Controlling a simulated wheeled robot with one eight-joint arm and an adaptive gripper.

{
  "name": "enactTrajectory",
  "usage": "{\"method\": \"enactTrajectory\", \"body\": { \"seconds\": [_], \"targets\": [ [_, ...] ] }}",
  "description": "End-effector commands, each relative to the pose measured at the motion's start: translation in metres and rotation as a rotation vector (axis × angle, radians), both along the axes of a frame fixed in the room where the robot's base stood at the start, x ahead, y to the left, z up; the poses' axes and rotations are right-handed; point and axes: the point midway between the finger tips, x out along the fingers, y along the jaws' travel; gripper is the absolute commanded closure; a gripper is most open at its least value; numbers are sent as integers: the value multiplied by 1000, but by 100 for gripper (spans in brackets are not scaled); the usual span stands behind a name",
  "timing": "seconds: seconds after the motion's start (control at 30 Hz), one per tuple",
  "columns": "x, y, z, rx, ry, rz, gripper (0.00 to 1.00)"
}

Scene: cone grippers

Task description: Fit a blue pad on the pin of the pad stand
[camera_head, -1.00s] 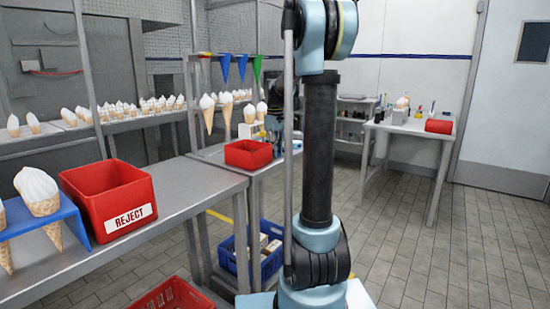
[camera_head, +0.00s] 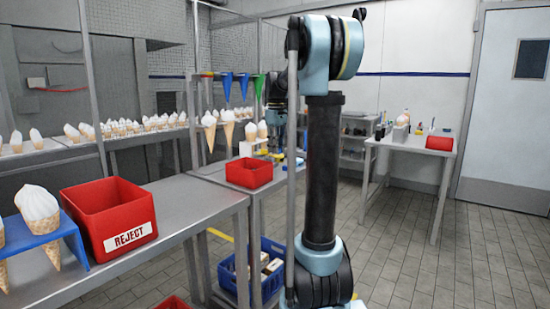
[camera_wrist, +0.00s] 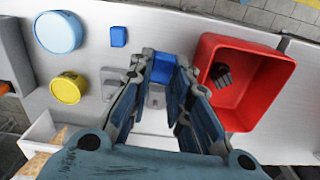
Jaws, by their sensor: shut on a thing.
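In the wrist view my gripper (camera_wrist: 163,72) is shut on a blue pad (camera_wrist: 163,66), which sits between its two fingertips over the white worktop. A second blue pad (camera_wrist: 118,36) lies on the worktop to the upper left, apart from the gripper. Small grey fittings (camera_wrist: 155,98) show between and beside the fingers. I cannot tell which of them is the pad stand, and its pin is not clearly seen. In the head view my arm hides most of the gripper and the worktop around it.
In the wrist view a red bin (camera_wrist: 281,95) with dark pieces inside stands close on the right. A blue-lidded tub (camera_wrist: 58,33) and a yellow tub (camera_wrist: 68,88) stand left. In the head view, a REJECT bin (camera_head: 110,210) stands on the near bench.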

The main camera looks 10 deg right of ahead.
Motion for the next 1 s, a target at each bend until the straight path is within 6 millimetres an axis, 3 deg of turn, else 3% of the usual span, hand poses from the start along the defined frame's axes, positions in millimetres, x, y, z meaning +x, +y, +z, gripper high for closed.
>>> {"method": "enactTrajectory", "body": {
  "seconds": [1.0],
  "targets": [
    [0, 0, 38, 0, 0, 0, 95]
  ]
}}
